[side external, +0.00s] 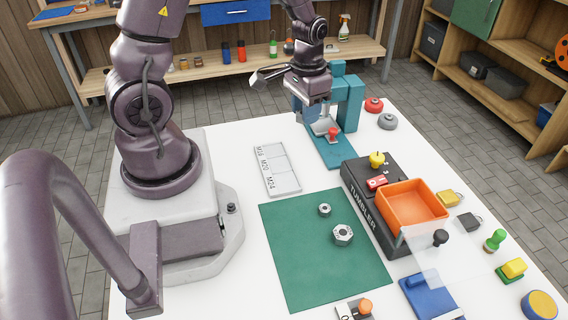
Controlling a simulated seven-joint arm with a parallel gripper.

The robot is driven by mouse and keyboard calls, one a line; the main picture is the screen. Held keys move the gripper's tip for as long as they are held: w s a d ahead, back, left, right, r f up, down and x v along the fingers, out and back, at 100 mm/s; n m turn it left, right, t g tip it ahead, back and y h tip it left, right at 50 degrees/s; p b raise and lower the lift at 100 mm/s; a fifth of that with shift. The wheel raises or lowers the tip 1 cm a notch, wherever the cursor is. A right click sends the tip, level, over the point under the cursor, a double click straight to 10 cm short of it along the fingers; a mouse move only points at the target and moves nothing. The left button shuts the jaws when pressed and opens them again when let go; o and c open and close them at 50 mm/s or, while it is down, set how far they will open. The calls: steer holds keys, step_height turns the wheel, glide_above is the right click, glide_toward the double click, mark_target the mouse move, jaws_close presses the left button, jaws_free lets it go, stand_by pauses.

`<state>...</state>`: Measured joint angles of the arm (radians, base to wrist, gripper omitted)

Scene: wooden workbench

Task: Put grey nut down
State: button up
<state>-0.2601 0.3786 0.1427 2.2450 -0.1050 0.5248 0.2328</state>
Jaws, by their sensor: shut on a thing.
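My gripper (322,124) is at the back of the bench, low over the base of the teal press-like stand (349,100). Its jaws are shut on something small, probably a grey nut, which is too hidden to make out. Two other grey nuts lie on the green mat (290,275): a smaller nut (324,209) and a larger nut (343,235) nearer the front. The pale sorting tray (283,185), marked M16, M20 and M24, lies left of the stand and looks empty.
A dark tumbler unit (362,205) with an orange bin (412,208) stands right of the mat. A red knob (333,133) is close beside my gripper. Red (374,105) and grey (387,121) round pieces lie right of the stand. Small coloured items crowd the right edge.

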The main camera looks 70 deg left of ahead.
steer(key=m, duration=0.2)
glide_above(282, 163)
step_height(282, 163, down, 4)
steer(key=r, duration=0.1)
steer(key=shift+m, duration=0.4)
steer(key=shift+f, duration=4.35)
steer(key=shift+f, duration=0.6)
steer(key=o, duration=0.9)
steer(key=shift+o, duration=0.2)
